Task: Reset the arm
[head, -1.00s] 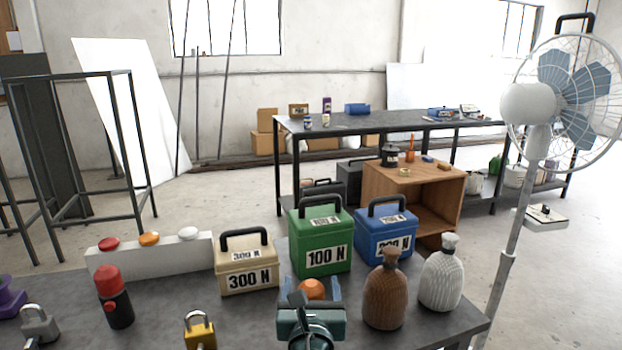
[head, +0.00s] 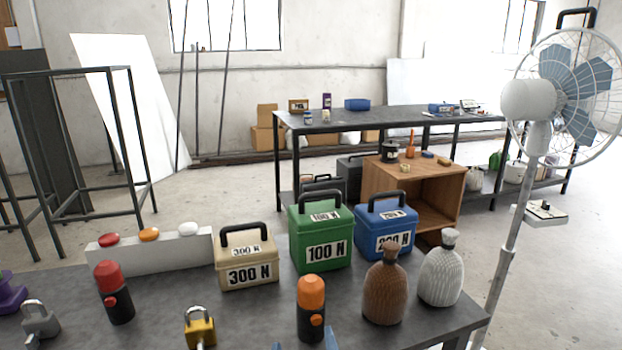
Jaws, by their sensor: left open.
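My left gripper (head: 304,343) shows only as two blue fingertips at the bottom edge of the head view. They are apart, one on each side of the base of a black bottle-shaped object with an orange top (head: 311,308). That object stands upright on the dark table, and I cannot tell whether the fingertips touch it. The rest of the gripper is below the picture. My right gripper is not in view.
On the table (head: 260,312) stand boxes marked 300 N (head: 247,257), 100 N (head: 321,238) and 200 N (head: 386,228). Nearby are a brown bottle (head: 385,290), a white bottle (head: 440,270), a red-topped object (head: 114,293), a yellow padlock (head: 200,328) and a grey padlock (head: 40,320).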

